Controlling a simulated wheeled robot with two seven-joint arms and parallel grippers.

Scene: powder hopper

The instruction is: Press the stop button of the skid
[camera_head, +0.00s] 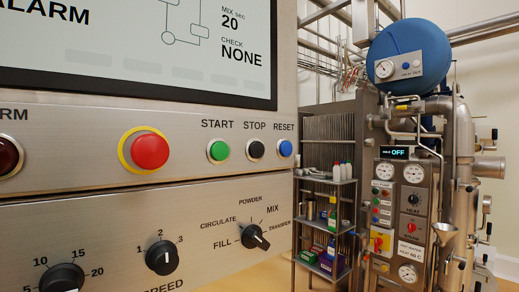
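The stop button (256,149) is a black round button in a metal ring on the steel control panel (90,130), under the label STOP. The green start button (218,151) is to its left and the blue reset button (285,148) to its right. A large red mushroom button (149,151) with a yellow ring is further left. Neither of my grippers shows in the head view.
A screen (140,45) above the buttons reads ALARM, MIX sec 20 and CHECK NONE. Below are a selector knob (255,237) and other dials (162,257). Right behind stand a shelf rack (325,225) and a machine with a blue tank (409,55).

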